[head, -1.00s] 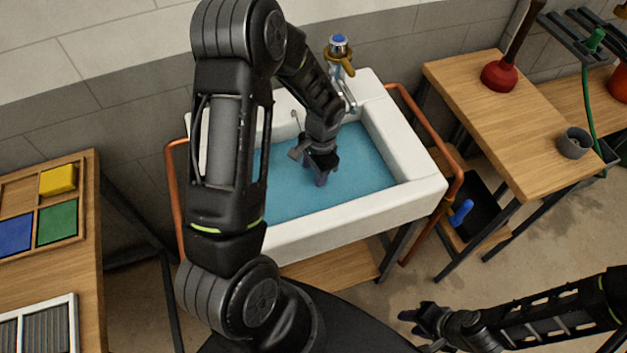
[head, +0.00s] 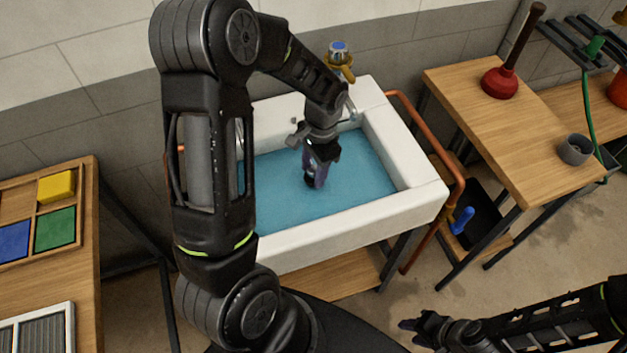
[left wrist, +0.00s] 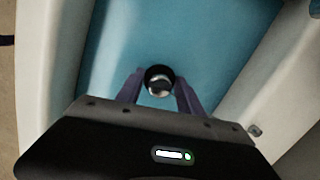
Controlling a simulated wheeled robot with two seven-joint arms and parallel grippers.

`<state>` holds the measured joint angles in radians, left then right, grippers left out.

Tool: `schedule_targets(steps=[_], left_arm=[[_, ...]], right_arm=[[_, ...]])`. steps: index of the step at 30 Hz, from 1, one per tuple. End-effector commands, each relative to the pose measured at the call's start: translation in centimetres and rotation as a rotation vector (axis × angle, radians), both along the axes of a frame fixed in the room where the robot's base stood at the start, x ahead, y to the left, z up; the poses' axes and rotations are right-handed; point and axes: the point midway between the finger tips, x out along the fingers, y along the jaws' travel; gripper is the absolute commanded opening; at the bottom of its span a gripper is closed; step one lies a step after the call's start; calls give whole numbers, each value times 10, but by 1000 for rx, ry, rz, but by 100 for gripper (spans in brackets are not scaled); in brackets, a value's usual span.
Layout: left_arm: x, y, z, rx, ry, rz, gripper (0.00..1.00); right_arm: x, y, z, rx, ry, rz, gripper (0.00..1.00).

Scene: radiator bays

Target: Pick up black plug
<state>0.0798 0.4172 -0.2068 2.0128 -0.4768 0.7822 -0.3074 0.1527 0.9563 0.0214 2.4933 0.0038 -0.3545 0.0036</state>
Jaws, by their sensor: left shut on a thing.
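The black plug (left wrist: 158,73), a round dark piece with a shiny silvery middle, sits between the two purplish fingers of my left gripper (left wrist: 160,88) in the left wrist view. My left gripper (head: 313,176) is shut on it, over the blue water of the white sink (head: 335,228). In the head view the plug is a small dark shape at the fingertips, partly hidden by them. My right gripper (head: 412,326) hangs at the lower right, well away from the sink; its finger gap is unclear.
A tap (head: 341,60) stands at the sink's back edge. A copper pipe (head: 432,135) runs along its right side. A wooden table with a red plunger (head: 502,82) and grey cup (head: 575,148) is right; a table with coloured blocks (head: 55,228) is left.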

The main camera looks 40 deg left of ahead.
Motion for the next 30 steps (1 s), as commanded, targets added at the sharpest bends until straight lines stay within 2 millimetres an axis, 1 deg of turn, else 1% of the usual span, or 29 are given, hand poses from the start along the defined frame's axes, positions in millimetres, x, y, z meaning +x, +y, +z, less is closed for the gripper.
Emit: schedule_targets(steps=[1,3,6,8,27,30], left_arm=[[1,0,9,0,-5,0,4],[1,0,21,1,-3,-1,4],[1,0,32,0,-2,-2,4],[0,0,35,-1,-2,-2,4],[0,0,37,0,0,-1,4],[-2,3,38,0,4,8,4]], right_arm=[[0,0,-2,1,-1,0,36],[0,0,-3,1,-1,1,36],[1,0,-4,1,-1,1,36],[1,0,-4,2,-2,1,36],[1,0,-3,1,-1,1,36],[1,0,-1,1,-1,1,36]])
